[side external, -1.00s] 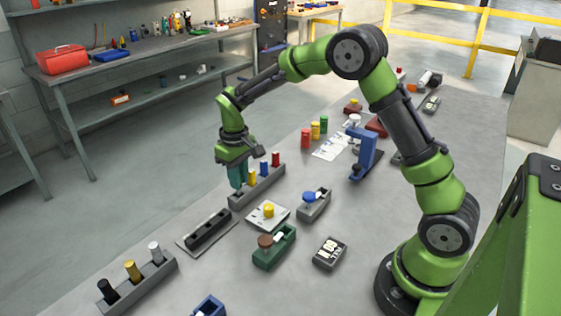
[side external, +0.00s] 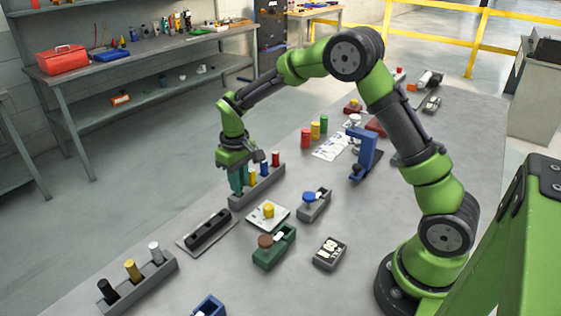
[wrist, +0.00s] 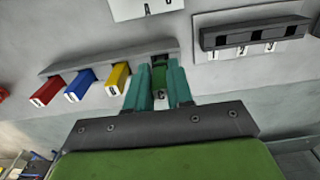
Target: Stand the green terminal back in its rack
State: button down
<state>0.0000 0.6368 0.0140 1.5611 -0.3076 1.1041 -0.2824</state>
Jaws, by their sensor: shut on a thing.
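The green terminal (wrist: 159,78) is between the teal fingers of my gripper (wrist: 159,97) in the wrist view. In the side external view my gripper (side external: 239,182) hides it at the left end of the grey rack (side external: 262,190). The rack also shows in the wrist view (wrist: 100,60). Its other slots hold a yellow terminal (wrist: 119,77), a blue terminal (wrist: 80,85) and a red terminal (wrist: 47,90). My gripper is shut on the green terminal, which lines up with the rack's end slot. I cannot tell how deep it sits.
A long black block on a plate (side external: 208,230) lies just left of the rack. A white plate with a yellow knob (side external: 268,210), a blue-knobbed grey holder (side external: 314,203) and a green holder (side external: 274,248) stand in front. A three-peg grey rack (side external: 150,282) is at the lower left.

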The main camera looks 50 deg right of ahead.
jog(key=shift+f, duration=0.8)
dwell(0.4)
jog(key=shift+c, duration=2.2)
grip_release()
jog(key=shift+r, duration=3.55)
